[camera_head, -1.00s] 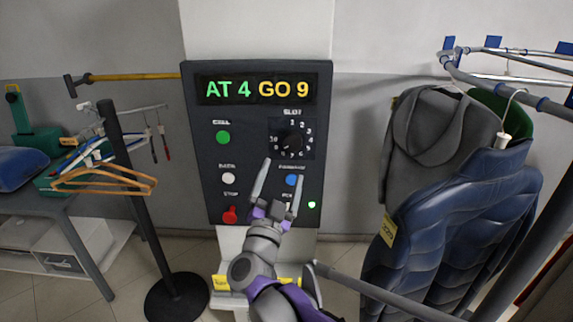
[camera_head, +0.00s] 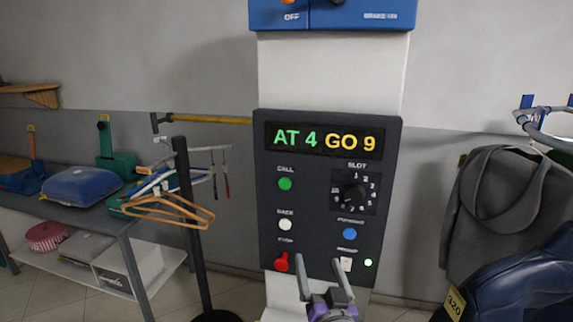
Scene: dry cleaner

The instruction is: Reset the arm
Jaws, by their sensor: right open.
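My right gripper (camera_head: 323,270) is open and empty at the lower edge of the dark control panel (camera_head: 265,225). Its two grey fingers point up, below the blue button (camera_head: 349,233) and close to the white switch (camera_head: 346,263); I cannot tell whether they touch the panel. Only the gripper and a bit of purple wrist show at the bottom edge; the rest of the arm is out of view. My left gripper is not in view. The panel display (camera_head: 324,140) reads AT 4 GO 9. A small green light (camera_head: 368,262) is lit.
A rail with a grey hoodie (camera_head: 494,200) and a blue padded jacket (camera_head: 530,277) stands at the right. A dark stand with wooden hangers (camera_head: 165,211) is left of the panel. A table with a blue folded item (camera_head: 82,187) stands farther left.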

